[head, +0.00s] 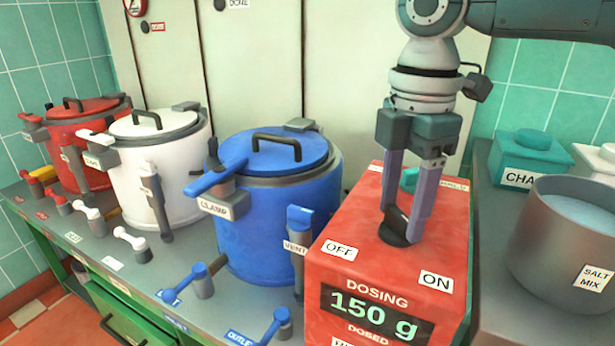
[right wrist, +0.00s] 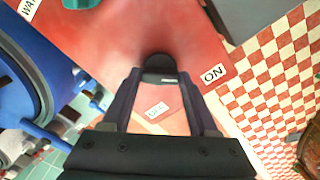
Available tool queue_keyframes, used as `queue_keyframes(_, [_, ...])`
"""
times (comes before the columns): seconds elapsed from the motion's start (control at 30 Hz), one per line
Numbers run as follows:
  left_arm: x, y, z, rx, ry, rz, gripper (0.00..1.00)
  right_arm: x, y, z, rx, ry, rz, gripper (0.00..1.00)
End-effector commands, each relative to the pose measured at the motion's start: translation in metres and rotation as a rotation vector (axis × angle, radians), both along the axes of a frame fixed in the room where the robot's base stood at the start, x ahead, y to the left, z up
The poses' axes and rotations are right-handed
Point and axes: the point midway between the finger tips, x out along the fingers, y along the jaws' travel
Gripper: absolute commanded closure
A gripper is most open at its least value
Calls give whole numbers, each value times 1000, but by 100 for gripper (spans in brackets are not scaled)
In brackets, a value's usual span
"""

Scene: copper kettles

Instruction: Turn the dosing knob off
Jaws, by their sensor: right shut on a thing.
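The red dosing box (head: 335,285) stands at the front right of the bench, with a display reading 150 g. Its black dosing knob (head: 393,239) is on the top face, between and behind an OFF label (head: 340,250) and an ON label (head: 436,281). My right gripper (head: 403,225) reaches down from above and is shut on the knob. In the right wrist view the black knob (right wrist: 158,64) shows between my fingertips, with the ON label (right wrist: 214,74) to its right. The fingers hide part of the knob, so I cannot tell its pointing direction. My left gripper is not in view.
A blue kettle (head: 262,220) with a clamp and vent handle stands close left of the box. White (head: 150,175) and red (head: 85,140) kettles stand further left. A grey salt mix pot (head: 565,265) and a teal canister (head: 528,150) stand to the right.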

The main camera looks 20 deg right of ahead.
Motion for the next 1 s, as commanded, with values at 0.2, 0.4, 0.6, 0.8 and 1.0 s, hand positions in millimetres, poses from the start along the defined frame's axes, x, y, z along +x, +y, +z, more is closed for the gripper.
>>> queue_keyframes(0.2, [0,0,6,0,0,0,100,0,0,2,1,1,-18,96])
queue_keyframes(0.4, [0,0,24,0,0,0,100,-1,1,5,1,4,-101,96])
queue_keyframes(0.6, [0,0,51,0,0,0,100,-1,1,7,3,6,-253,96])
queue_keyframes(0.8, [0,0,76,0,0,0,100,-1,1,6,2,7,-442,96])
queue_keyframes(1.0, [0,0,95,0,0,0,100,-1,2,5,4,6,-633,96])
